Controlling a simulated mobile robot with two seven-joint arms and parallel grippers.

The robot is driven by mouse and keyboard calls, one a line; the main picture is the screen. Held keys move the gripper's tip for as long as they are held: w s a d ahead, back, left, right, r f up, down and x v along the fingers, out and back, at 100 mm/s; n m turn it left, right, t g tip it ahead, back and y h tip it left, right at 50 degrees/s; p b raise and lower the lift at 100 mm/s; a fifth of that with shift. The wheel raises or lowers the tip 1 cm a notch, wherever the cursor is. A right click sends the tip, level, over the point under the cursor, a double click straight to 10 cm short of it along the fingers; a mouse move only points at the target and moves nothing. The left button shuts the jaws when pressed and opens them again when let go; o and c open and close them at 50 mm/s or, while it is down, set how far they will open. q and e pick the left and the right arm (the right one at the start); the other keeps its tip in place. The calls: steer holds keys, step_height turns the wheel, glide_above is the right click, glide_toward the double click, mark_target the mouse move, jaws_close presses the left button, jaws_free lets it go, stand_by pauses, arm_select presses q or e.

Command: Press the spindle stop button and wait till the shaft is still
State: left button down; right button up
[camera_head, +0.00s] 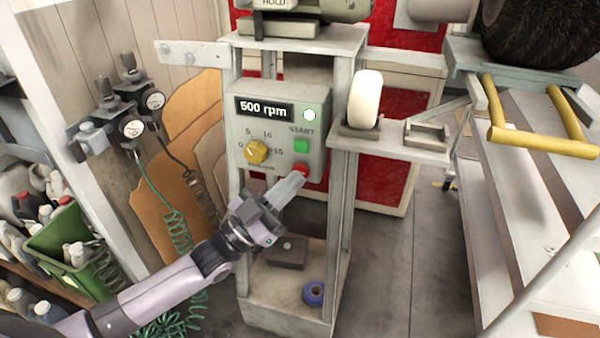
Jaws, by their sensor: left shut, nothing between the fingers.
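The control box (239,168) hangs on the front of the machine stand. Its display (263,109) reads 500 rpm, and a round pale light (310,114) sits beside it. The green start button (301,146) is on the right, with the red stop button (300,171) below it. A yellow knob (256,152) is on the left. My left gripper (298,178) is shut and empty, its fingertips at the red button's lower edge; I cannot tell whether the button is pressed in. The shaft is not clearly visible; part of the machine (330,8) is cut off at the top. My right gripper is out of view.
A white wheel (366,99) stands on a side shelf (400,146) right of the box. A cart (520,165) with yellow handles and a dark brush (540,30) is at right. Gauges with coiled hoses and a green crate (62,235) are at left.

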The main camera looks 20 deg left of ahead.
arm_select(q)
steer(key=shift+w, duration=0.4)
stand_by(0.6)
steer(key=shift+s, duration=0.15)
steer(key=shift+s+p, duration=0.35)
steer(key=shift+s, duration=0.3)
steer(key=shift+s+a+p, duration=0.1)
steer(key=shift+s+p, duration=1.35)
steer(key=shift+s, duration=1.1)
